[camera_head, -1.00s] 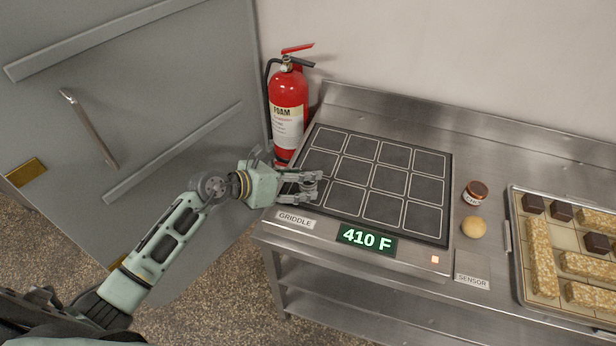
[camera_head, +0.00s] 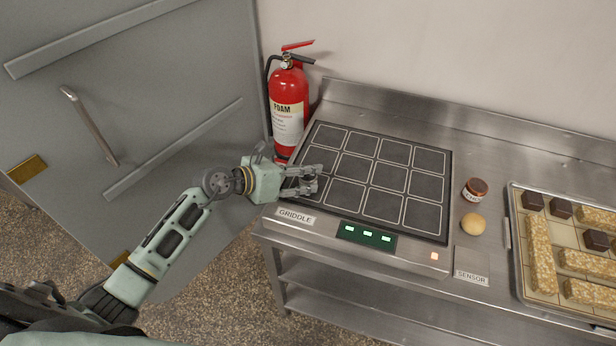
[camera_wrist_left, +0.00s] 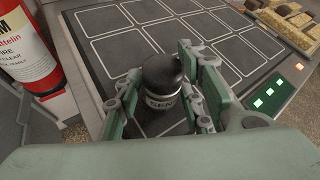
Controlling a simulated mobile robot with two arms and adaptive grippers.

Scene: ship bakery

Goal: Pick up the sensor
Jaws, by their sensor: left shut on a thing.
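The sensor (camera_wrist_left: 162,85) is a small dark cylinder with a rounded black top and a pale band reading "SEN". In the left wrist view it stands between the fingers of my left gripper (camera_wrist_left: 163,98), which is shut on it. In the head view my left gripper (camera_head: 315,180) is over the left edge of the griddle (camera_head: 383,206), and the dark sensor is hard to make out between its fingers. I cannot tell whether the sensor touches the griddle plate. My right gripper is not in view.
The griddle display (camera_head: 366,236) shows three green dashes. A red fire extinguisher (camera_head: 288,105) stands close behind my left gripper. Right of the griddle are a small brown-capped jar (camera_head: 475,190), a round dough ball (camera_head: 473,224), a SENSOR label (camera_head: 471,278) and a tray (camera_head: 509,245) of bars.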

